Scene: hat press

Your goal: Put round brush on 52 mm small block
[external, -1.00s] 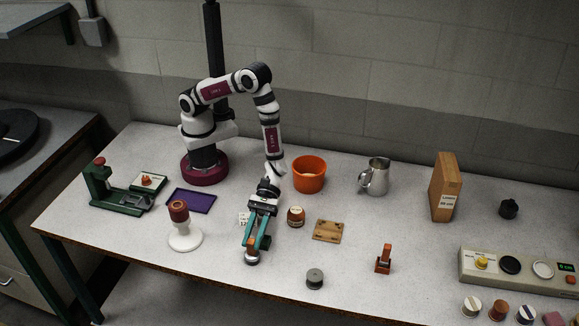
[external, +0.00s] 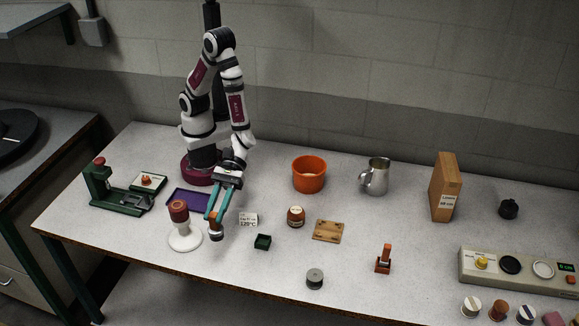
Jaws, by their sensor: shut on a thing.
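My gripper (external: 216,222) is shut on the round brush (external: 216,233), a brown piece with a pale grey lower end. It holds the brush upright, just right of a white stand (external: 185,238). A reddish-brown rounded block (external: 179,210) sits on top of this stand. No 52 mm mark is legible on it, so I cannot tell for sure that it is the small block. The brush appears apart from the block. The gap in depth between them is hard to judge.
A small green holder (external: 262,242) stands empty-looking to the right, near a white label card (external: 248,219). A purple mat (external: 190,200) lies behind the stand. A green press (external: 115,190) is at the left. A grey cylinder (external: 315,279) stands near the front edge.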

